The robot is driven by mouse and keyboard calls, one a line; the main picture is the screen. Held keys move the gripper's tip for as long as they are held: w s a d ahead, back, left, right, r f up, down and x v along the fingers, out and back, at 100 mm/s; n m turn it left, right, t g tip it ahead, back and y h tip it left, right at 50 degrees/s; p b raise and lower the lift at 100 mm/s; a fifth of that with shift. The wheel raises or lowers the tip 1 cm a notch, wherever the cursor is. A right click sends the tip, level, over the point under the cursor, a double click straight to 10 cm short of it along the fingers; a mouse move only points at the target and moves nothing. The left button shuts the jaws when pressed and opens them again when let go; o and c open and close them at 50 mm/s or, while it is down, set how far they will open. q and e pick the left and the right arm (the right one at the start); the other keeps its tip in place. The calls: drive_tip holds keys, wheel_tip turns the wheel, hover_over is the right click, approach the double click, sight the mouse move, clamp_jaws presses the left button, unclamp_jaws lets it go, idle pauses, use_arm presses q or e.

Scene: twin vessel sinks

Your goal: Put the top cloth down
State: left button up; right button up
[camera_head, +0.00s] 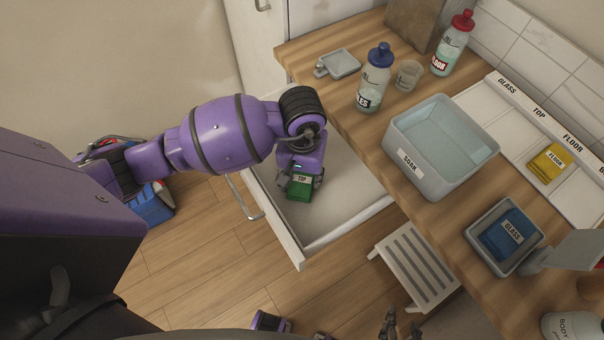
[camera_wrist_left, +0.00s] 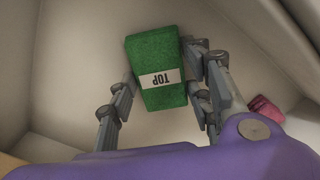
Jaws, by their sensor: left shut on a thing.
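The top cloth (camera_head: 300,187) is a green block with a white TOP label. My left gripper (camera_head: 305,178) is shut on it, inside the open white drawer (camera_head: 340,200). In the left wrist view the cloth (camera_wrist_left: 158,60) sits between the two grey fingers (camera_wrist_left: 160,90), over the pale drawer bottom. I cannot tell whether the cloth touches that bottom. My right gripper (camera_head: 390,324) shows only in small part at the bottom edge of the head view, and its opening is unclear.
On the wooden counter are a SOAK basin (camera_head: 400,165), a blue-capped bottle (camera_head: 373,80), a red-capped bottle (camera_head: 453,45), a yellow FLOOR cloth (camera_head: 546,162) and a blue GLASS cloth (camera_head: 503,233) in a grey tray. A slatted stool (camera_head: 418,262) stands below. A pink item (camera_wrist_left: 265,108) shows in the wrist view.

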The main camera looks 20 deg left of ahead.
sight(302, 179)
use_arm(q)
drive_tip(key=shift+f, duration=0.15)
drive_tip(key=o, duration=1)
drive_tip(key=shift+o, duration=0.2)
wheel_tip(302, 179, up, 12)
